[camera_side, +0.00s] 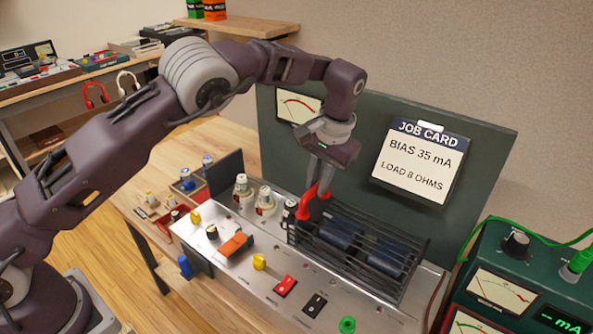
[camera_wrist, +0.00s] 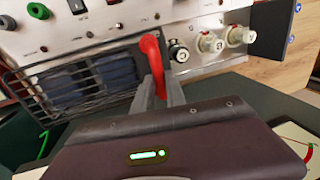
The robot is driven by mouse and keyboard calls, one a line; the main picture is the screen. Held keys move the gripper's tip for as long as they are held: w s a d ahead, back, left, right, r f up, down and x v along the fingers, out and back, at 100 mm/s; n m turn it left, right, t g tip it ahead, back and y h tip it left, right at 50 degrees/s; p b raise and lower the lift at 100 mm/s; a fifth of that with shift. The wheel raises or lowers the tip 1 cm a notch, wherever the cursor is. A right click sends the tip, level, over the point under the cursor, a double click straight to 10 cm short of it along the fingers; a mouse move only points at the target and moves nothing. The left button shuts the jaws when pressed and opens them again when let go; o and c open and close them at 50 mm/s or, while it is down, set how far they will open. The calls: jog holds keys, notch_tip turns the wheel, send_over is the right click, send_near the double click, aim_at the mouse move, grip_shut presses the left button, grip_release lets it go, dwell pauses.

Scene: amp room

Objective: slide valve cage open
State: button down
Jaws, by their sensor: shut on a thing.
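The valve cage (camera_side: 365,260) is a dark barred cage on the metal amplifier chassis, with blue blocks (camera_side: 338,231) inside it. It also shows in the wrist view (camera_wrist: 75,85), left of my fingers. A red handle (camera_side: 308,203) stands at the cage's left end in the side view. My gripper (camera_side: 318,188) points down and is shut on the red handle, which shows between the fingers in the wrist view (camera_wrist: 152,60). The fingers hide part of the handle.
A green back panel with a job card (camera_side: 418,160) rises behind the chassis. Orange (camera_side: 236,244) and red (camera_side: 285,286) switches and yellow knobs (camera_side: 259,262) line the front. A green meter box (camera_side: 510,265) with a green cable stands at the right.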

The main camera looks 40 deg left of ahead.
jog(key=shift+d+r, duration=0.1)
jog(key=shift+d, duration=0.85)
jog(key=c, duration=1.4)
grip_release()
jog(key=shift+o, duration=0.2)
notch_tip(320, 180, up, 7)
jog(key=d, duration=0.1)
jog(key=shift+d, duration=0.15)
